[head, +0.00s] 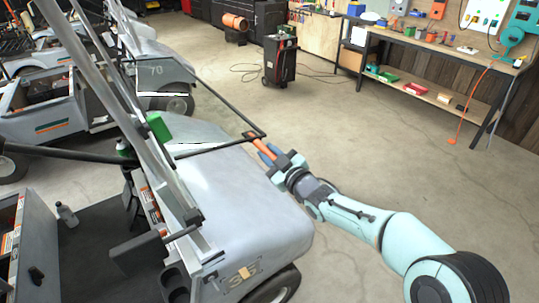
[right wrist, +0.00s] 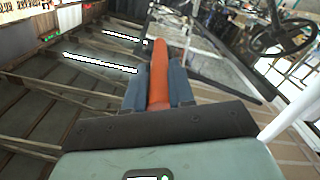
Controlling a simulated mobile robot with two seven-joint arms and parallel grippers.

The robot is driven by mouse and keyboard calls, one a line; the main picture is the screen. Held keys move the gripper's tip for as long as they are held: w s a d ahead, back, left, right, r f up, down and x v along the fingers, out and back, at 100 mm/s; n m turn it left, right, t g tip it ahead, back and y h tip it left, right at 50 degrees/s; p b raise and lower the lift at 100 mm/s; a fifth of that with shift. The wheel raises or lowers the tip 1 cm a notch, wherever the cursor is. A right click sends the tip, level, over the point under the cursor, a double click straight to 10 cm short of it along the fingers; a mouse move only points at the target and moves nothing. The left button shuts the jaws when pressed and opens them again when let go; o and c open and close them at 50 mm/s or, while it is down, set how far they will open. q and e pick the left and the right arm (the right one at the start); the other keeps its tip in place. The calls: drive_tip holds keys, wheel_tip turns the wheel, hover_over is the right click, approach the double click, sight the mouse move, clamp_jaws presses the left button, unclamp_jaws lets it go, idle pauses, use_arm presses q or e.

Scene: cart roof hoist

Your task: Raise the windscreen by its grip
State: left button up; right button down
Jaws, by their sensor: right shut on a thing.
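The windscreen (head: 228,104) is a clear pane in a thin black frame, tilted out from the cart's roof posts over the hood. Its orange grip (head: 262,147) is at the frame's outer corner, above the hood's front right. My right gripper (head: 268,155) is shut on the grip. In the right wrist view the orange grip (right wrist: 158,78) stands between the two blue-grey fingers, and the windscreen's dark frame (right wrist: 235,88) runs off to the right behind it. My left gripper is in neither view.
The grey cart (head: 240,205) fills the left and centre, with a green block (head: 159,127) on a roof post. Other carts (head: 60,95) stand behind. A black wheeled cabinet (head: 280,60) and a workbench (head: 440,45) are at the back. The concrete floor on the right is clear.

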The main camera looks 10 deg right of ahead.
drive_tip(key=shift+d+r, duration=0.1)
drive_tip(key=shift+r, duration=0.85)
drive_tip(key=s+a+r+n+p, duration=0.1)
drive_tip(key=a+r+n, duration=0.3)
drive_tip(key=r, duration=0.5)
drive_tip(key=s+a+r+n+p, duration=0.1)
drive_tip(key=a+r+n, duration=0.1)
drive_tip(key=r+n, duration=0.6)
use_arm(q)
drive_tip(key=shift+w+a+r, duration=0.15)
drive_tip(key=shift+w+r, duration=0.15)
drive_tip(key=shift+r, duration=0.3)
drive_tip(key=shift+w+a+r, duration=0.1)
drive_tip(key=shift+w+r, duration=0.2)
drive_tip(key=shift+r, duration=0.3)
use_arm(e)
drive_tip(key=s+a+r+n, duration=0.2)
drive_tip(key=a+n, duration=0.1)
drive_tip(key=a, duration=0.3)
drive_tip(key=s+a+r+n, duration=0.3)
drive_tip(key=a, duration=0.4)
drive_tip(key=s+a+r+n, duration=0.2)
drive_tip(key=a+r+n, duration=0.1)
drive_tip(key=a, duration=0.4)
drive_tip(key=shift+s+a+n, duration=0.25)
drive_tip(key=shift+s+n, duration=0.1)
drive_tip(key=shift+n, duration=0.15)
